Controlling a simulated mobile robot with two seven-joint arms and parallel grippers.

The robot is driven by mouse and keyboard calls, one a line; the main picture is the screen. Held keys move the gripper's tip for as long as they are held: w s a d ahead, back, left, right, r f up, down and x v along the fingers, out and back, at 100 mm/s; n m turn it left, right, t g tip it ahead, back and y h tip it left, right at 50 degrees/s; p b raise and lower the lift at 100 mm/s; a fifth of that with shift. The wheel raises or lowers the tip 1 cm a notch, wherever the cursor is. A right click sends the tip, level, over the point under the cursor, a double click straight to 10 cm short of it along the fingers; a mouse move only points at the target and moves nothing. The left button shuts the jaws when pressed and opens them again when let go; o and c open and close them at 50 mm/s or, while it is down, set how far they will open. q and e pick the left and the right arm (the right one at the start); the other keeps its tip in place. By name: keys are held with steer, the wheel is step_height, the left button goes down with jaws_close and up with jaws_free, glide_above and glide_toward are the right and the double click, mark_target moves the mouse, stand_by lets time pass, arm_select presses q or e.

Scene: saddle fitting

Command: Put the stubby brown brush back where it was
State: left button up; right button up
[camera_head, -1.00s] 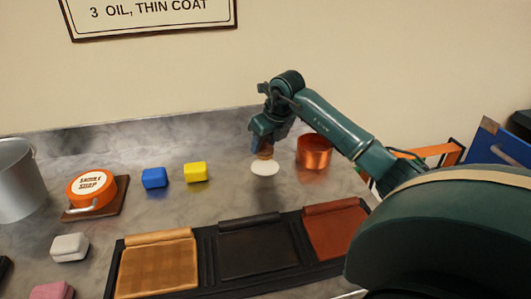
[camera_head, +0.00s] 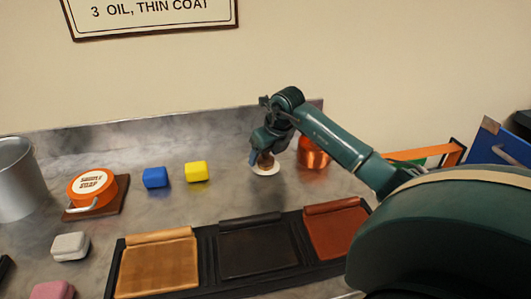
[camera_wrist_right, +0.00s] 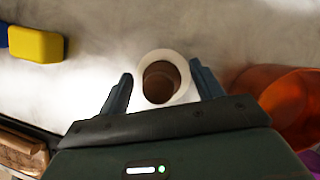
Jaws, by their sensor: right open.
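The stubby brown brush (camera_head: 265,161) stands upright on a white round spot (camera_head: 266,171) on the counter; it also shows from above in the right wrist view (camera_wrist_right: 161,80). My right gripper (camera_head: 260,158) is at the brush, seen from the side in the head view. In the right wrist view, its two fingers (camera_wrist_right: 164,88) are open, apart, one on each side of the brush and white disc. My left gripper is not in view.
A copper pot (camera_head: 313,153) stands just right of my right gripper. Yellow (camera_head: 196,172) and blue (camera_head: 155,178) blocks lie to the left. An orange soap tin (camera_head: 92,187) and metal bucket (camera_head: 17,180) are further left. A black tray (camera_head: 207,270) with leather pieces lies in front.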

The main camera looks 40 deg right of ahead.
steer(key=shift+s+r, duration=0.1)
steer(key=shift+r, duration=0.45)
steer(key=v, duration=1.1)
steer(key=shift+s+r, duration=0.1)
